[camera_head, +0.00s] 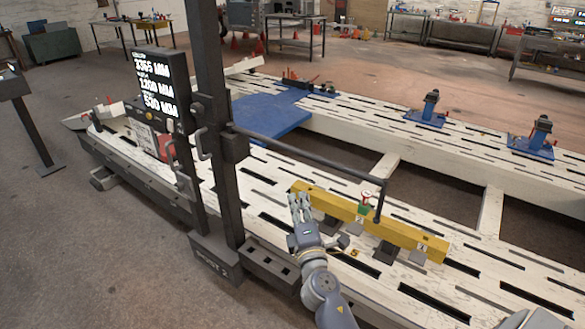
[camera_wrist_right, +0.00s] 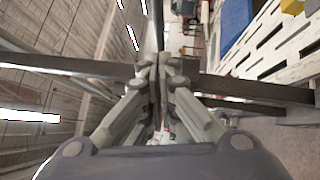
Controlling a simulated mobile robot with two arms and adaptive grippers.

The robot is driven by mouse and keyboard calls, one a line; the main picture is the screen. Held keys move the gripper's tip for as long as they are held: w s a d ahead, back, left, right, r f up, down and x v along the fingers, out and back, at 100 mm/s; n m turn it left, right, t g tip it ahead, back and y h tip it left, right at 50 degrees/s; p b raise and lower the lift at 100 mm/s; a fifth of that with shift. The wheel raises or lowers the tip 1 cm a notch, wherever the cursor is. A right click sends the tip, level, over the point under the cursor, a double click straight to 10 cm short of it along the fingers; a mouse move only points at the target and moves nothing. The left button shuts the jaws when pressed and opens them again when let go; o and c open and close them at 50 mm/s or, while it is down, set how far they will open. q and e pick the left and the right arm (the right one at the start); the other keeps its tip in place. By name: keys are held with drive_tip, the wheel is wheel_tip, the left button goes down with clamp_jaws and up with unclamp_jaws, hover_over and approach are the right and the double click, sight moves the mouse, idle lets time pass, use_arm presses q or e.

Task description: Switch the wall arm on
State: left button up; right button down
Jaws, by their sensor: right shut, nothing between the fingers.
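A dark horizontal arm (camera_head: 310,156) reaches right from a tall dark column (camera_head: 214,110), with a short rod hanging from its far end over a yellow beam (camera_head: 408,239). No switch can be made out on the arm. My right gripper (camera_head: 300,199) is shut and empty, in front of the left end of the yellow beam in the picture and below the arm. Contact with the beam cannot be told. In the right wrist view its fingers (camera_wrist_right: 163,66) are together, with a dark bar crossing behind them. My left gripper is not in view.
A black display (camera_head: 157,88) with white digits stands left of the column. A white slotted frame bench (camera_head: 480,285) runs beneath, with a blue plate (camera_head: 262,117) and blue clamps (camera_head: 427,110). A small green and red item (camera_head: 365,204) is by the beam.

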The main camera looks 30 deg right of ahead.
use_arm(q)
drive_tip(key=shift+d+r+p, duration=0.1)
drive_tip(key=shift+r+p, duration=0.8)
use_arm(e)
drive_tip(key=s+d+x, duration=0.1)
drive_tip(key=d+x, duration=0.1)
drive_tip(key=x, duration=1.1)
drive_tip(key=shift+d, duration=0.25)
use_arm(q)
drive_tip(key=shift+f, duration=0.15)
use_arm(e)
drive_tip(key=shift+d, duration=0.2)
